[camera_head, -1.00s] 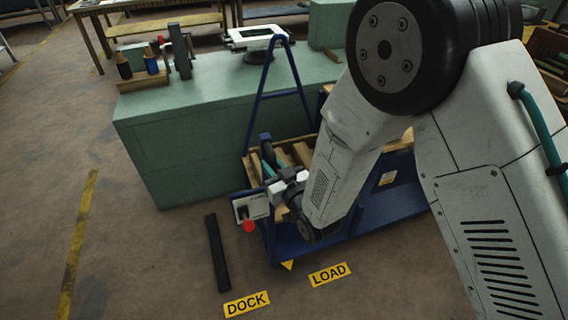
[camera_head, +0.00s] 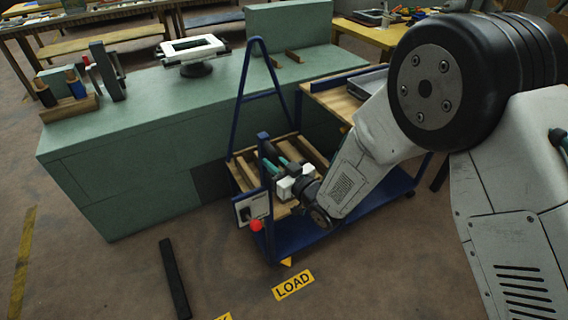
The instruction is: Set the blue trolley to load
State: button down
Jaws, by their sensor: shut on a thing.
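The blue trolley (camera_head: 309,236) stands on the floor in front of the green bench, with a tall blue A-frame and wooden slats at its left end. A yellow triangle (camera_head: 287,262) at its lower front edge sits just above the yellow LOAD label (camera_head: 293,285), near the label's middle. My gripper (camera_head: 274,163) is shut on the trolley's blue upright post (camera_head: 264,152); my wrist partly hides the grip. A grey box with a red knob (camera_head: 256,225) is on the trolley's near left corner. The DOCK label (camera_head: 223,317) is mostly cut off at the bottom edge.
The green bench (camera_head: 120,150) runs close behind the trolley, carrying a white frame on a stand and a bottle rack. A black bar (camera_head: 174,279) lies on the floor to the left. My arm hides the right side.

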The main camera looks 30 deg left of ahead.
jog(key=shift+w+r, duration=0.1)
jog(key=shift+w, duration=0.3)
jog(key=shift+d, duration=0.1)
jog(key=c, duration=1.3)
grip_release()
jog(key=shift+w+d, duration=0.1)
jog(key=shift+w, duration=0.1)
jog(key=shift+c, duration=0.2)
jog(key=shift+s, duration=0.1)
jog(key=shift+s+d, duration=0.1)
jog(key=v, duration=0.7)
jog(key=shift+d, duration=0.25)
jog(key=shift+s, duration=0.1)
